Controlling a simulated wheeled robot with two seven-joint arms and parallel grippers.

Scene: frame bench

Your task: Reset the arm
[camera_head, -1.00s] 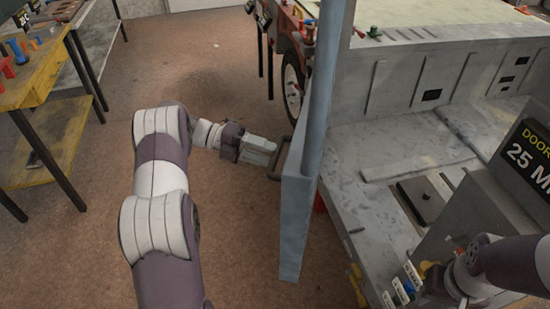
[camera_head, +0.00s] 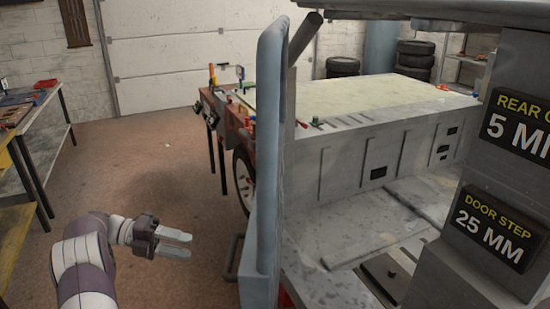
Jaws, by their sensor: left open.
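My left gripper (camera_head: 188,245) is at the lower left, its two fingers apart and empty, pointing right. It is in the air over the brown floor, to the left of a grey-blue door panel (camera_head: 265,170) that shows nearly edge-on. A dark handle (camera_head: 233,258) sticks out from the left side of that panel. There is a clear gap between my fingertips and the handle. My right gripper is not in the picture.
A grey vehicle body (camera_head: 350,165) fills the right, with signs "REAR" (camera_head: 518,125) and "DOOR STEP" (camera_head: 490,228) on a grey post. A workbench (camera_head: 30,130) stands at the left. Tyres (camera_head: 414,60) stand at the back. The floor (camera_head: 130,175) between bench and door is clear.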

